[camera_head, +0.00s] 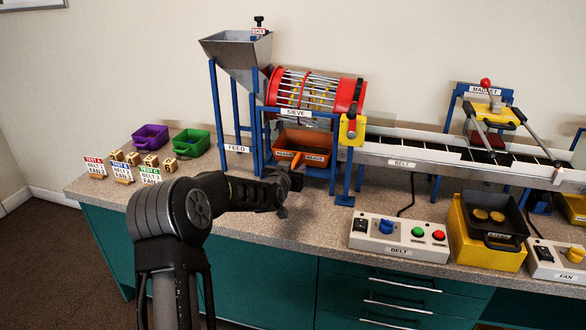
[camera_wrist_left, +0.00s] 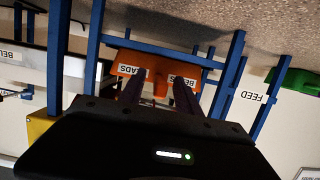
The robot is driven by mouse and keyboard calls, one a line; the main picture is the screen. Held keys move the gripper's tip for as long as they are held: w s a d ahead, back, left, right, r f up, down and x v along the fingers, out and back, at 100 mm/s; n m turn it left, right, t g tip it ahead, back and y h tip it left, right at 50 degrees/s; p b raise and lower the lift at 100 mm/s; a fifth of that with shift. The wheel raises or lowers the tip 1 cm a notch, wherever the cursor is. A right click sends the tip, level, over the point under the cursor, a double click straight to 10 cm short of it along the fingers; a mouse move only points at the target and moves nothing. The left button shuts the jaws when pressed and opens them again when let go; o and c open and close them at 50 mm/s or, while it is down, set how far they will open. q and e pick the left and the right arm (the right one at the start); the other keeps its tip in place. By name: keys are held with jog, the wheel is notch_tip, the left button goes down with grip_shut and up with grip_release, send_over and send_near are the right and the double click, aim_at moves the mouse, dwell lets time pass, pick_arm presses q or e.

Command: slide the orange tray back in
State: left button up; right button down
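The orange tray (camera_head: 306,141), labelled BEADS, sits low in the blue frame under the red sieve drum (camera_head: 315,92). Its front with a small handle faces me; how far it stands out is hard to tell. In the left wrist view, which is upside down, the tray (camera_wrist_left: 160,64) lies just beyond my left gripper (camera_wrist_left: 160,92). The two dark fingers are apart, with the handle showing between them and gaps on both sides. In the head view my left gripper (camera_head: 291,181) is just in front of and below the tray. Contact cannot be made out. My right gripper is not in view.
Blue legs of the sieve frame (camera_head: 260,143) stand close on both sides of the tray. A belt control box (camera_head: 400,238) and a yellow stand (camera_head: 487,250) with a dark pan are to the right. Purple and green bins (camera_head: 191,142) and labelled blocks are left.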

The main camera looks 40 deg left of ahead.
pick_arm(q)
jog(key=v, duration=0.7)
jog(key=shift+s, duration=0.3)
jog(key=shift+d+r, duration=0.1)
